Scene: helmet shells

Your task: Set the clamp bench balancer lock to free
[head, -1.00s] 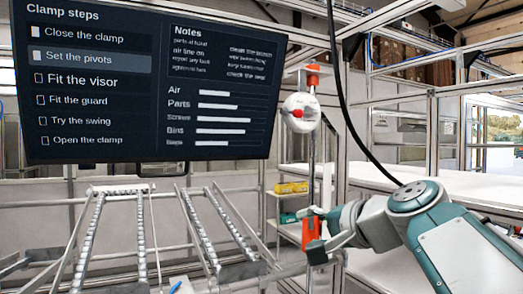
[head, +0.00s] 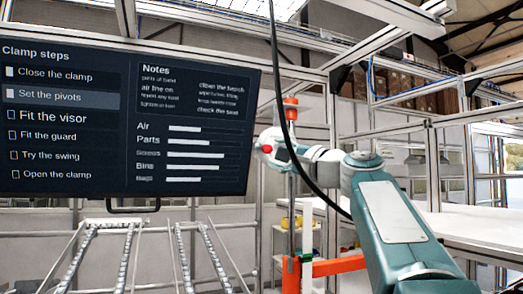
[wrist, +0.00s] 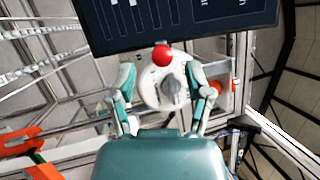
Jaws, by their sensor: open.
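The balancer is a white round housing (head: 268,137) on an upright post, with a red ball (head: 266,149) on its face and an orange piece (head: 290,108) above it. In the wrist view the housing (wrist: 150,92) lies between my fingers, with the red ball (wrist: 162,55) at its edge and a grey lever-like part (wrist: 172,88) near its middle. Which part is the lock, and its setting, I cannot tell. My gripper (wrist: 161,70) is open, one finger on each side of the housing; contact is unclear. In the head view my gripper (head: 290,145) partly hides the housing.
A dark screen (head: 130,110) stands left of the balancer. Below it are sloped roller rails (head: 150,250). An orange bar (head: 338,264) is low by the post. A black cable (head: 277,70) passes in front of my arm. A white bench (head: 450,228) is at right.

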